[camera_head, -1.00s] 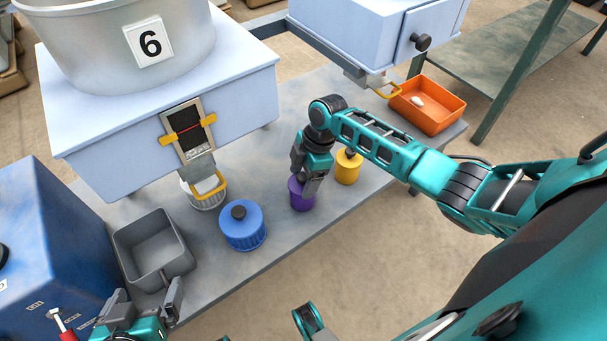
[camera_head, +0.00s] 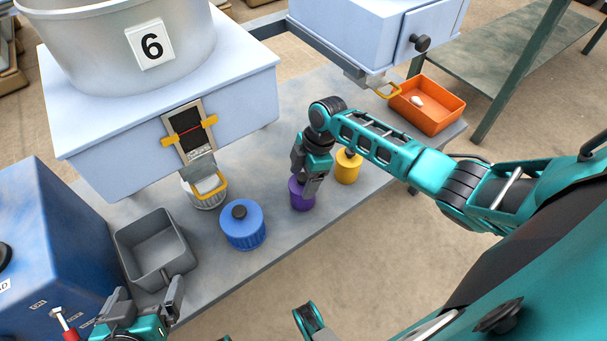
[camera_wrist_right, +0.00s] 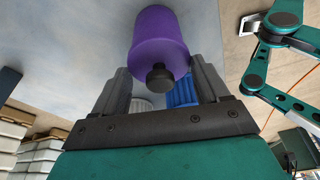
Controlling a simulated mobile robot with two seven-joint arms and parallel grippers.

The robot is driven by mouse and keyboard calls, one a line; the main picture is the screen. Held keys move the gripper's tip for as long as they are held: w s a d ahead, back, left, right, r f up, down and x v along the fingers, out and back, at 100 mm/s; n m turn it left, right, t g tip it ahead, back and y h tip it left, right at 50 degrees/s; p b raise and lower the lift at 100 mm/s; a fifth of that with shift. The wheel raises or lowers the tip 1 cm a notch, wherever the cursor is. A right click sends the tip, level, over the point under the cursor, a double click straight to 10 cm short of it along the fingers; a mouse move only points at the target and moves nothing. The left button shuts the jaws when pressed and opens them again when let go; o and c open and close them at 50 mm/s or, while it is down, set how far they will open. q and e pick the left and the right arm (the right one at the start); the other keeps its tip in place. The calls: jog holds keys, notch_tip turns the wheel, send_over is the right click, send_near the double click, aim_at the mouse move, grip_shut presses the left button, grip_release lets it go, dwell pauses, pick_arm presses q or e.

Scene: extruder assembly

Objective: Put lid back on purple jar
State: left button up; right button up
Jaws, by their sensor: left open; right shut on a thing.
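The purple jar (camera_head: 301,196) stands upright on the grey table, partly hidden by my right gripper (camera_head: 307,180). In the right wrist view the purple jar (camera_wrist_right: 160,35) shows with its purple lid and a dark knob (camera_wrist_right: 160,76) facing the camera, between the two fingers. My right gripper (camera_wrist_right: 162,84) is shut on the lid's knob. The lid looks to be at the jar's top; whether it is fully seated I cannot tell. My left gripper (camera_head: 148,294) is open and empty, low at the left, near the grey bin.
A blue lidded jar (camera_head: 242,225) and a yellow jar (camera_head: 348,167) flank the purple one. A grey bin (camera_head: 168,280), a white container (camera_head: 207,196) under the machine numbered 6 and an orange tray (camera_head: 437,118) stand on the table. The table's front edge is close.

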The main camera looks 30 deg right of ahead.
jog(key=o, duration=1)
jog(key=shift+r+p, duration=0.65)
notch_tip(320, 180, up, 5)
jog(key=p, duration=0.5)
jog(key=shift+r+p, duration=0.4)
jog(key=shift+p, duration=0.1)
jog(key=shift+c, duration=0.4)
